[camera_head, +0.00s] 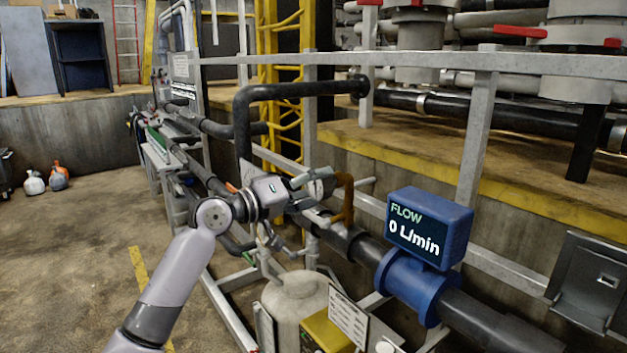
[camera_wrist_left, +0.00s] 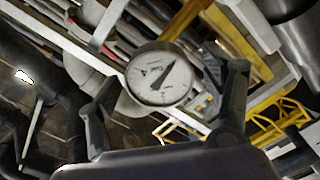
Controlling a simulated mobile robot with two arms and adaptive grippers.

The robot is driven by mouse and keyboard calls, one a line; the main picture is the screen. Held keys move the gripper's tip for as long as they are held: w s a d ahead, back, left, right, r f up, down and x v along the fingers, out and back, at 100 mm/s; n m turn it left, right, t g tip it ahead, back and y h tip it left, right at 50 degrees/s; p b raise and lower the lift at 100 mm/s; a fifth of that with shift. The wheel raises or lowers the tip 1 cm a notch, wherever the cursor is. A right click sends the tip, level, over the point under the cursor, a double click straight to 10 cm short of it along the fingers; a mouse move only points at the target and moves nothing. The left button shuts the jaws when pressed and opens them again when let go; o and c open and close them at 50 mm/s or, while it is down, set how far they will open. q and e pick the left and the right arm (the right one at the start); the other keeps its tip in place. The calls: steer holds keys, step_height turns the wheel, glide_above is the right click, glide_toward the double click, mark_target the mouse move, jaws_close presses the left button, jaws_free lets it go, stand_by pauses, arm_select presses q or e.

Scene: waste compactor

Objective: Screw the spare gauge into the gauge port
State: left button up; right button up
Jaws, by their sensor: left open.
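A round gauge (camera_wrist_left: 160,78) with a white dial and dark needle shows in the left wrist view, tilted, between and beyond the two fingers. My left gripper (camera_head: 312,188) is open, with its fingers apart on either side of the gauge in that view. I cannot tell whether they touch it. In the head view the gripper is beside the black pipework, near a rusty brown pipe (camera_head: 347,198), and the gauge is mostly hidden there. I cannot make out the gauge port, or whether the gauge is seated on anything. My right gripper is not in view.
A blue flow meter (camera_head: 430,228) reading 0 L/min sits on the black pipe at right. A pale tank (camera_head: 292,300) stands below my gripper. A grey railing (camera_head: 478,130) runs behind. The concrete floor (camera_head: 75,240) at left is largely clear.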

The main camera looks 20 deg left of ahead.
arm_select(q)
steer(key=n+p, duration=0.1)
steer(key=p, duration=0.1)
steer(key=n+p, duration=0.1)
steer(key=n, duration=0.1)
steer(key=shift+r+p, duration=0.35)
steer(key=shift+p, duration=0.05)
steer(key=shift+f+n+p, duration=0.2)
steer(key=shift+n+p, duration=0.1)
steer(key=n+p, duration=0.4)
steer(key=p, duration=0.2)
steer(key=shift+r, duration=0.15)
steer(key=shift+f+n+p, duration=0.2)
steer(key=shift+n+p, duration=0.4)
steer(key=shift+n, duration=0.1)
steer(key=n+p, duration=0.1)
steer(key=p, duration=0.1)
steer(key=n+p, duration=0.2)
steer(key=p, duration=0.1)
steer(key=shift+r+n, duration=0.2)
steer(key=shift+n, duration=0.1)
steer(key=shift+n+p, duration=0.3)
steer(key=shift+p, duration=0.05)
steer(key=shift+f+n, duration=0.25)
steer(key=shift+n, duration=0.15)
steer(key=n, duration=0.5)
